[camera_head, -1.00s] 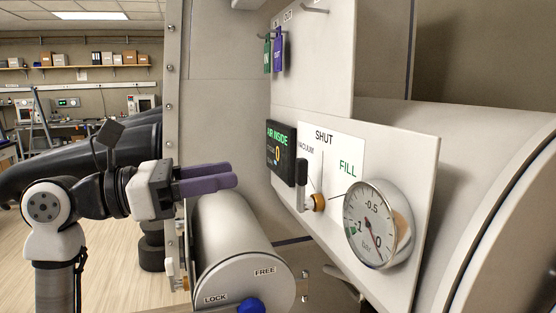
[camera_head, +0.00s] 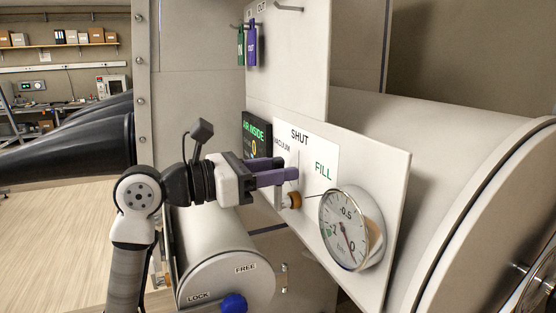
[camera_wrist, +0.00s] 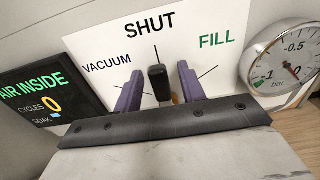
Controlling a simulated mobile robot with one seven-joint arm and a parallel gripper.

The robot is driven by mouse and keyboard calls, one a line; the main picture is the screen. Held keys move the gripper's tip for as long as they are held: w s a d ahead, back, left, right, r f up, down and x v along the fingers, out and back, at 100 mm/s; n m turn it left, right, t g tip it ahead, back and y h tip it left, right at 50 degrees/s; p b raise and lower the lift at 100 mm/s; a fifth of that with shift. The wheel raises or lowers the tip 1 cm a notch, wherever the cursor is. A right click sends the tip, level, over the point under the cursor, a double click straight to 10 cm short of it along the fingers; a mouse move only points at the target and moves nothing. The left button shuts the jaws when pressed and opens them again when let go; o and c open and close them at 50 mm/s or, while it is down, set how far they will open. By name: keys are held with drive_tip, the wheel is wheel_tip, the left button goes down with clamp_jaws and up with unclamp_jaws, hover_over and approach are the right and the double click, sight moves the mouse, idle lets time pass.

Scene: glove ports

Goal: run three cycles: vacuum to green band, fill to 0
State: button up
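My gripper (camera_head: 288,169) is at the valve on the white panel, with its two purple fingers apart. In the wrist view the black valve handle (camera_wrist: 158,84) stands between them, with a gap on each side. The handle lines up roughly with the SHUT mark. In the head view the fingers hide its grip; the brass hub (camera_head: 294,200) shows below. The dial gauge (camera_head: 345,230) has its needle near 0, away from the green band by -1. The display (camera_wrist: 45,92) reads AIR INSIDE, cycles 0.
A grey cylinder (camera_head: 215,248) with LOCK and FREE marks and a blue knob (camera_head: 234,303) lies below my arm. Green and purple tags (camera_head: 251,46) hang above the panel. A large pale cylinder (camera_head: 440,150) is at the right. Black gloves (camera_head: 70,145) stick out at left.

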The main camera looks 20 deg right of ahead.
drive_tip(key=shift+d, duration=0.35)
drive_tip(key=shift+c, duration=0.4)
clamp_jaws()
